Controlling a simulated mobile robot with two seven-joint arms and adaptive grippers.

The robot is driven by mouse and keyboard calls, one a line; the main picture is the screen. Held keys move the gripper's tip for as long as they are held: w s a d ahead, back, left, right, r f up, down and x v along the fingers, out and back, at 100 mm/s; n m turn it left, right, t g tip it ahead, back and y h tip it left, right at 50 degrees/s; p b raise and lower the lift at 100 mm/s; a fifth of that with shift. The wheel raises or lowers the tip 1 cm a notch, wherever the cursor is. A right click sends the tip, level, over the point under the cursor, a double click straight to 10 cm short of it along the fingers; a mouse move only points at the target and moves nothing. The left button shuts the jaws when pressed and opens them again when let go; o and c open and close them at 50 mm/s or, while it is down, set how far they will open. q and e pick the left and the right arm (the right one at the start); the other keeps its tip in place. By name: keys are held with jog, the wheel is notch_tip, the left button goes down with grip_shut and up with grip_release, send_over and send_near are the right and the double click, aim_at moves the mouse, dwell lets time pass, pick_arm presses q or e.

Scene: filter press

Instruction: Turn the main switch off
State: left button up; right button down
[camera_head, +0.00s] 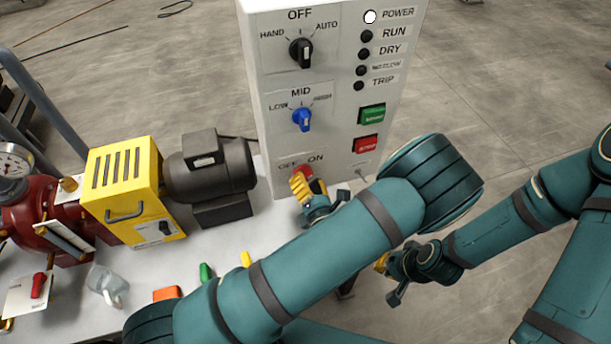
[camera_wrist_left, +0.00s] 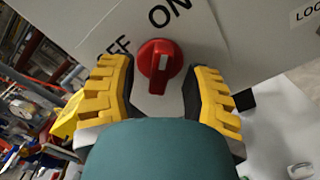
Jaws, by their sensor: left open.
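The main switch is a red rotary knob (camera_wrist_left: 158,62) low on the white control box, with OFF and ON printed beside it. In the left wrist view its white mark slants towards the ON label. My left gripper (camera_wrist_left: 160,85) is open, with a yellow finger on each side of the knob; I cannot tell whether they touch it. In the head view the left gripper (camera_head: 308,186) is at the front of the box and partly hides the red knob (camera_head: 304,172).
The control box (camera_head: 345,130) carries a black selector (camera_head: 301,52), a blue selector (camera_head: 302,119), a green button (camera_head: 372,114) and a red stop button (camera_head: 367,145). The POWER lamp (camera_head: 370,17) is white. A yellow-housed pump unit (camera_head: 125,190) and motor (camera_head: 210,170) stand left on the table.

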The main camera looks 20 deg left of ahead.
pick_arm(q)
jog(key=shift+x, duration=0.9)
grip_shut()
